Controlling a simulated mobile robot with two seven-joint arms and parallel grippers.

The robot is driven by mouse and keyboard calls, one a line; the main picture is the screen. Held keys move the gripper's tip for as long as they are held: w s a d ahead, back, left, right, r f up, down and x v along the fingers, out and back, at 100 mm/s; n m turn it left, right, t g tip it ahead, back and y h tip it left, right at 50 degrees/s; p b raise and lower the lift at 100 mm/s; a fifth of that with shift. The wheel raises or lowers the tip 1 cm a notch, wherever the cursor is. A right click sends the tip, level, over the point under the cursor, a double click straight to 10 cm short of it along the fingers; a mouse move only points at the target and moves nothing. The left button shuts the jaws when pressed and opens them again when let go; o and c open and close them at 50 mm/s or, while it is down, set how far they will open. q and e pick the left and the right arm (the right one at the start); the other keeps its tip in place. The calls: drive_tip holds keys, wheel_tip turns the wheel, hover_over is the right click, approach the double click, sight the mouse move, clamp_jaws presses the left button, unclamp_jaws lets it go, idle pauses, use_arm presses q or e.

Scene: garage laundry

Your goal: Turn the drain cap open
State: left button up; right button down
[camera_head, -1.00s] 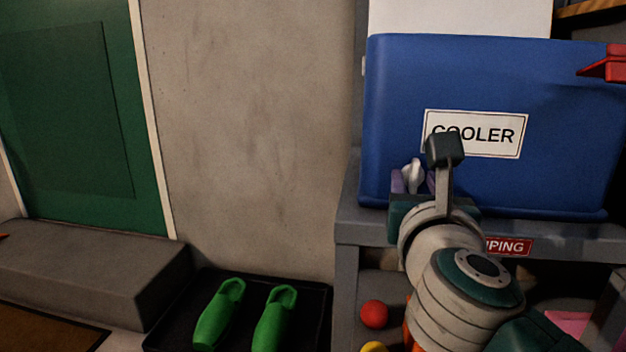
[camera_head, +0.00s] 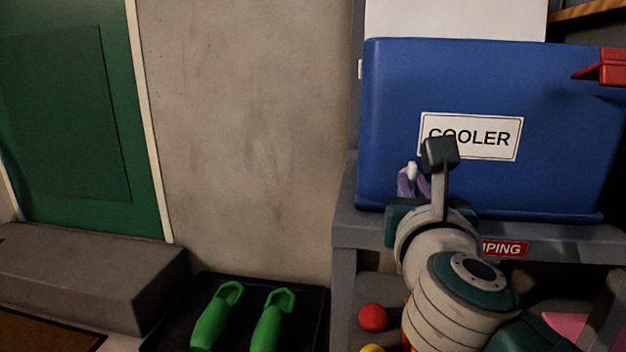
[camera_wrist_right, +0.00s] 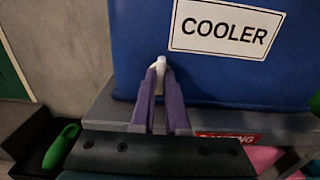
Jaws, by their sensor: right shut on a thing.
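The drain cap (camera_head: 412,168) is a small white piece low on the left part of the blue cooler's (camera_head: 385,110) front. In the right wrist view the cap (camera_wrist_right: 159,63) shows between and just beyond the purple fingertips. My right gripper (camera_wrist_right: 160,76) is shut on the cap, its two fingers leaning together around it. In the head view the purple fingers (camera_head: 405,184) are partly hidden behind my own wrist parts, and much of the cap is covered. My left gripper is not in view.
The cooler stands on a grey shelf (camera_head: 352,225) with a red label (camera_head: 504,249). A red ball (camera_head: 372,317) lies below. Green shoes (camera_head: 216,315) rest on a black tray (camera_head: 320,300) at the left, beside a grey step (camera_head: 90,280).

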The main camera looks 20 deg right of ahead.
drive_tip(key=n+p, duration=0.2)
drive_tip(key=n, duration=0.1)
drive_tip(key=shift+r+p, duration=0.15)
drive_tip(key=shift+p, duration=0.15)
drive_tip(key=n+p, duration=0.2)
drive_tip(key=n, duration=0.3)
drive_tip(key=shift+p, duration=0.3)
drive_tip(key=n+p, duration=0.2)
drive_tip(key=n, duration=0.3)
drive_tip(key=n+p, duration=0.1)
drive_tip(key=n, duration=0.2)
drive_tip(key=shift+n+p, duration=0.35)
drive_tip(key=shift+n, duration=0.05)
drive_tip(key=shift+f+n, duration=0.2)
drive_tip(key=shift+n, duration=0.4)
drive_tip(key=c, duration=0.9)
unclamp_jaws()
